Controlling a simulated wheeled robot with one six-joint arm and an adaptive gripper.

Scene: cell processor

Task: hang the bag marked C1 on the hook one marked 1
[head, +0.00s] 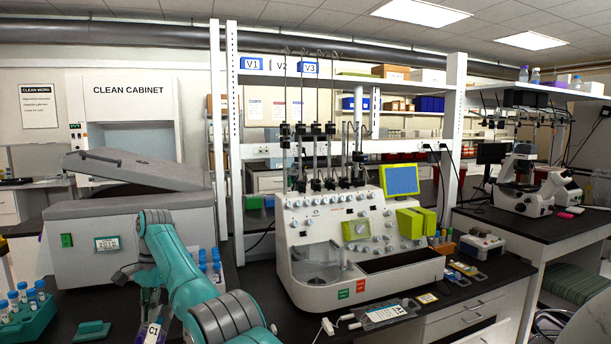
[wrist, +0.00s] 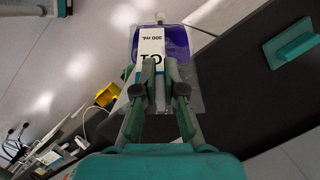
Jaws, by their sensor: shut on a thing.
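The bag marked C1 (wrist: 177,46) has purple liquid and a white label. My gripper (wrist: 160,88) is shut on its label end in the wrist view, and the bag extends beyond the fingertips. In the head view only a part of the C1 bag (head: 152,333) shows at the bottom edge, beside my teal arm. Thin metal poles (head: 318,90) with hooked tops rise above the white cell processor (head: 345,245). I cannot make out a hook marked 1. The bag is well away from these poles, low and to their left.
Another labelled clear bag (head: 385,314) lies on the black bench before the processor. A grey box-shaped machine (head: 130,235) stands at the left. A teal tube rack (head: 30,318) and a small teal block (head: 91,331) are at the lower left. White shelf posts (head: 233,140) flank the poles.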

